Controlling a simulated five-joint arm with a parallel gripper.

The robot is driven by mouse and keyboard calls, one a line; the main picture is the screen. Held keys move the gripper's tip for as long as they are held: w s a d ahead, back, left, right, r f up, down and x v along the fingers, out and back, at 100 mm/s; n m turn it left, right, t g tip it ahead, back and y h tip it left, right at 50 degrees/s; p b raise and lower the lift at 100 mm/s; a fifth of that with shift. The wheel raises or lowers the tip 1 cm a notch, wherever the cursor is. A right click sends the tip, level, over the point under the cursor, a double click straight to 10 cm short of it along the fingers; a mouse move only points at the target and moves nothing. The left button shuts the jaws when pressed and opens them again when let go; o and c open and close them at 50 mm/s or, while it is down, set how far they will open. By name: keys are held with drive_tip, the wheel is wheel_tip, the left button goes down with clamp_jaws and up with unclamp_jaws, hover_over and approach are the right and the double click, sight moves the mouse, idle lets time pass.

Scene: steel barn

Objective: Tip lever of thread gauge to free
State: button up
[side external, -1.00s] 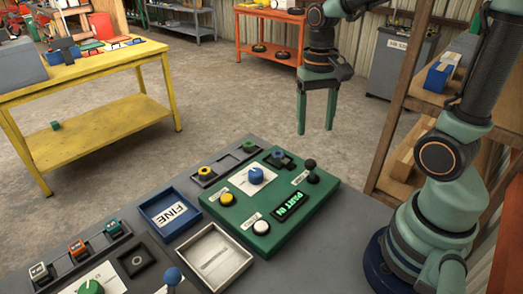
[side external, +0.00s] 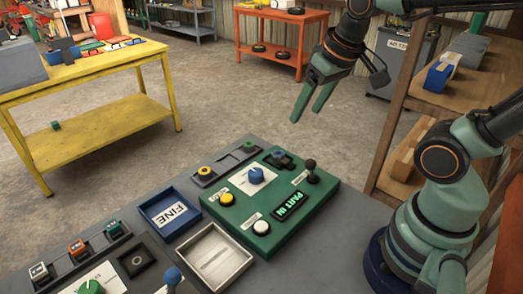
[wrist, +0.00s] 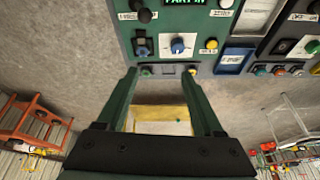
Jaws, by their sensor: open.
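The thread gauge is a green box (side external: 268,222) on the grey bench, with a lit display (side external: 290,206) reading "PART IN". A lever with a black ball knob (side external: 312,165) stands upright at its right end; the knob also shows in the wrist view (wrist: 144,15). The small label beside it is too small to read. The box also carries a blue knob (side external: 256,175), a yellow button (side external: 227,198) and a white button (side external: 261,227). My gripper (side external: 305,117) is open and empty, in the air above and beyond the box, touching nothing.
A blue tray marked "FINE" (side external: 149,208) and a pale metal tray (side external: 191,270) lie left of the gauge. Another lever with a blue ball (side external: 173,275) stands at the front edge. A wooden shelf (side external: 398,140) rises at right. The air above the gauge is free.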

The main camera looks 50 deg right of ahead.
drive_tip(key=n+t, duration=0.1)
drive_tip(key=m+g, duration=0.6)
approach(310, 164)
drive_tip(key=f, duration=0.7)
drive_tip(key=d+f, duration=0.1)
drive_tip(key=f, duration=0.3)
drive_tip(key=shift+s+d, duration=0.1)
drive_tip(key=shift+d, duration=0.05)
clamp_jaws()
idle(1.2)
